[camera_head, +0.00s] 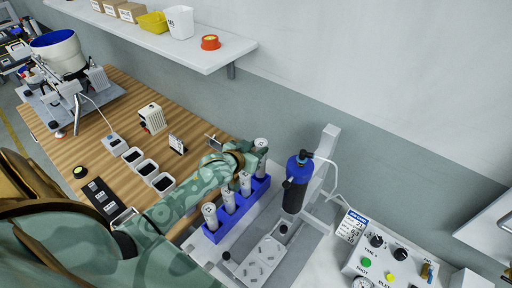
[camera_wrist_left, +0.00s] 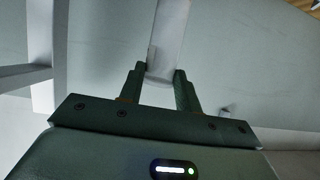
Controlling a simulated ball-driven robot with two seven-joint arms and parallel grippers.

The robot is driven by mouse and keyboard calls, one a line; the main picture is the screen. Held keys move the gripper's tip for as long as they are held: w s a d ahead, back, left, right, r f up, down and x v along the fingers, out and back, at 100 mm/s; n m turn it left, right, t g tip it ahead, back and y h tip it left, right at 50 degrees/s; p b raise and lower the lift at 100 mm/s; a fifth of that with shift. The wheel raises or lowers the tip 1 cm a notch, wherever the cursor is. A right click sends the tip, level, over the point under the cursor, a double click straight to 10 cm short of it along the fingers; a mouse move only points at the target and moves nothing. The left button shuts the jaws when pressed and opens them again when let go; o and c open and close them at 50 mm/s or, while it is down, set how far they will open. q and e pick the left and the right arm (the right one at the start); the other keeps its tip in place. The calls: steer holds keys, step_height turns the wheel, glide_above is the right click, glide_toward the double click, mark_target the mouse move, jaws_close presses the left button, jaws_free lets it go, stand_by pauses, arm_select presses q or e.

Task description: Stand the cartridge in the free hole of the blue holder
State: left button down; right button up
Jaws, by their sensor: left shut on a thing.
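The blue holder (camera_head: 238,208) stands at the right end of the wooden bench. Several pale grey cartridges stand upright in a row in it. The cartridge (camera_head: 261,146) at its far end sits higher than the others. My left gripper (camera_head: 250,157) is at this cartridge and shut on it, its green arm reaching in over the bench. In the left wrist view, a pale long piece (camera_wrist_left: 168,42) lies between the two dark fingers of my left gripper (camera_wrist_left: 160,78). The cartridge's lower end is over the holder's far end; I cannot tell whether it is inside the hole. My right gripper is out of view.
A blue-and-black screwdriver unit (camera_head: 297,182) hangs from a white gantry just right of the holder. A grey fixture plate (camera_head: 263,258) lies below it. A control box (camera_head: 385,258) stands at the lower right. Small trays (camera_head: 146,169) sit on the bench left of my arm.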

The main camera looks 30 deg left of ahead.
arm_select(q)
steer(key=shift+f, duration=0.15)
stand_by(0.4)
step_height(320, 180, down, 7)
steer(key=b, duration=0.4)
steer(key=shift+b, duration=0.3)
stand_by(1.3)
steer(key=c, duration=0.9)
jaws_free()
steer(key=s+d+r+p, duration=0.6)
steer(key=s+r, duration=0.5)
steer(key=r, duration=0.2)
steer(key=shift+s+d, duration=0.35)
steer(key=shift+d, duration=0.45)
